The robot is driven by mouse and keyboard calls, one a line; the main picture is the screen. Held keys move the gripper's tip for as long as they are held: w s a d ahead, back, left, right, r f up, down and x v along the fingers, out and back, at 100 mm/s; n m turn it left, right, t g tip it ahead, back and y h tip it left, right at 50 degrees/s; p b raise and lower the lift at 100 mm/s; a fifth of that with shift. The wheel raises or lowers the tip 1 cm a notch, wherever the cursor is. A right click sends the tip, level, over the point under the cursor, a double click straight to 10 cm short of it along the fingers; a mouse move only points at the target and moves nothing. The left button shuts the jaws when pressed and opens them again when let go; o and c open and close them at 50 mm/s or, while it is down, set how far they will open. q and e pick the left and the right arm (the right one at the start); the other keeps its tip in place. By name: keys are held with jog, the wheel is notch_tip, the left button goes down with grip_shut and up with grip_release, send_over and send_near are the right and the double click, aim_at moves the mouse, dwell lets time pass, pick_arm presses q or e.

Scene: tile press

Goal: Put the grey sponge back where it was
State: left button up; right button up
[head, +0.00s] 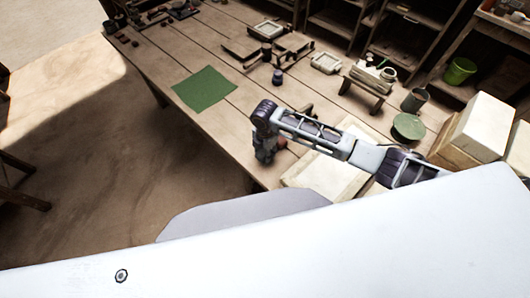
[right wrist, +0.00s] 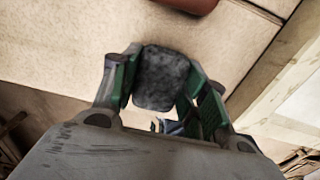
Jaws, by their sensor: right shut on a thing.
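My right gripper (head: 264,155) points down near the front edge of the wooden table, left of a pale slab. In the right wrist view my right gripper (right wrist: 163,78) is shut on the grey sponge (right wrist: 162,80), a dark mottled block between its green-lined fingers. The table top shows behind the sponge; I cannot tell whether the sponge touches it. In the head view the sponge cannot be told apart from the gripper. My left gripper is not in view.
A reddish-brown thing (right wrist: 188,3) lies close by the gripper. The pale slab (head: 325,177) is under my right arm. A green mat (head: 205,88), a dark jar (head: 278,77), a small bench (head: 365,88) and a green disc (head: 408,127) stand farther off. Bare planks lie around the mat.

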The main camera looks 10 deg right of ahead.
jog(key=shift+f, duration=0.75)
jog(key=o, duration=1)
jog(key=shift+f, duration=0.1)
notch_tip(320, 180, up, 12)
jog(key=shift+r, duration=0.15)
dwell(0.4)
